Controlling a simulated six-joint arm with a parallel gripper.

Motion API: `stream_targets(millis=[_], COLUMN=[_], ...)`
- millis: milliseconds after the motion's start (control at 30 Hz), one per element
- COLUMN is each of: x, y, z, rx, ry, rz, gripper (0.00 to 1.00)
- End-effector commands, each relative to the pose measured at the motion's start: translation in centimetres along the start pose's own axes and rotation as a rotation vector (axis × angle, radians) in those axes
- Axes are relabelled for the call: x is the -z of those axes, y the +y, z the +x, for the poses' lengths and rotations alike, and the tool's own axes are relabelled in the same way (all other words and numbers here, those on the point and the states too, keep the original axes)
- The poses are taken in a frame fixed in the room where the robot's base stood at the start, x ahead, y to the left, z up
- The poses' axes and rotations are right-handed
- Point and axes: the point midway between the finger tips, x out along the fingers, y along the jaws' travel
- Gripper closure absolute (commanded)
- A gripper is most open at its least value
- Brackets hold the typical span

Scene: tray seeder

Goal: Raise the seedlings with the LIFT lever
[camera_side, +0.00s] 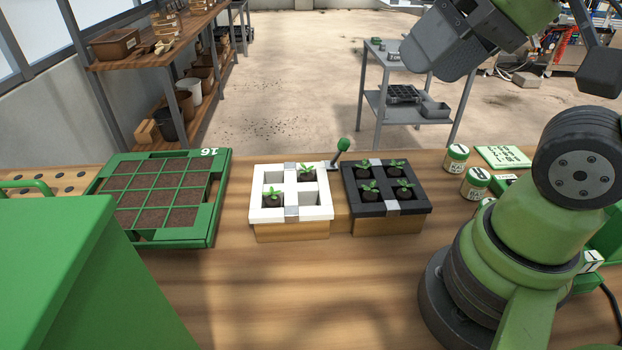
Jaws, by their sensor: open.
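A lever with a green knob (343,144) stands on a small grey base at the back of the bench, between a white holder and a black holder. It leans slightly right, and no label on it can be read. The white holder (262,213) has seedlings in its back-right and front-left pockets; the other two look empty. The black holder (415,206) has a seedling in each pocket. Both sit on wooden blocks. My gripper (428,62) is high at the upper right, well above and apart from the lever. It is open and holds nothing visible; its fingertips are hard to make out.
A green-framed soil tray (212,200) lies to the left, behind a large green box (80,275). Several labelled jars (457,158) and a green card (503,157) are at the right. The front middle of the wooden bench is clear.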

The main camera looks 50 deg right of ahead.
Motion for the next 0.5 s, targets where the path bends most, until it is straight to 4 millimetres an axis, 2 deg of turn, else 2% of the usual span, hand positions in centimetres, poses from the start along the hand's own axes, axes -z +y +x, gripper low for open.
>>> stream_targets(millis=[67, 167, 367, 500], x=[-0.1, 0.9, 5.8, 9.2], y=[0.0, 0.0, 0.8, 2.5], z=[0.1, 0.5, 3.2, 6.5], rx=[0.006, -0.016, -0.105, -0.141], ry=[0.010, -0.013, -0.141, -0.260], rz=[0.015, -0.029, -0.282, -0.486], gripper=[0.51, 0.51, 0.51, 0.51])
